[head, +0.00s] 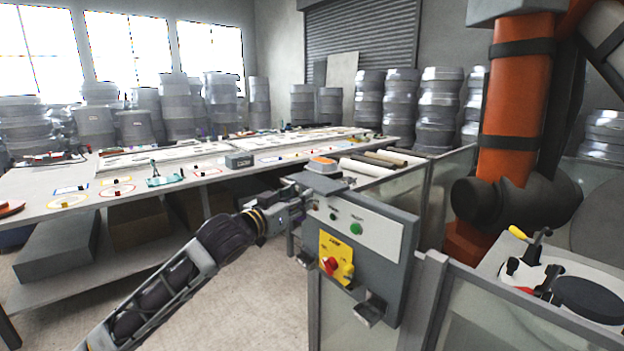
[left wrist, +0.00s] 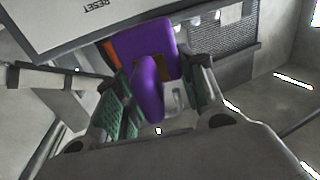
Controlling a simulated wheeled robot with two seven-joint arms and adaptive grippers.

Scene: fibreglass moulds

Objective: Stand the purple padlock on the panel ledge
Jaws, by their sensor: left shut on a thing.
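The purple padlock (left wrist: 148,88) is between the green-padded fingers of my left gripper (left wrist: 158,100) in the left wrist view, and the gripper is shut on it. In the head view my left gripper (head: 296,207) is at the left edge of the grey control panel (head: 385,238), near its top. A flat grey top (head: 318,182) is above the panel face. My right gripper is not in view.
An orange-topped item (head: 322,162) is on or just behind the panel top. The panel face bears green buttons and a red knob (head: 330,265) on a yellow plate. A glazed fence (head: 480,315) stands right of it. A long worktable (head: 120,205) lies behind, left.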

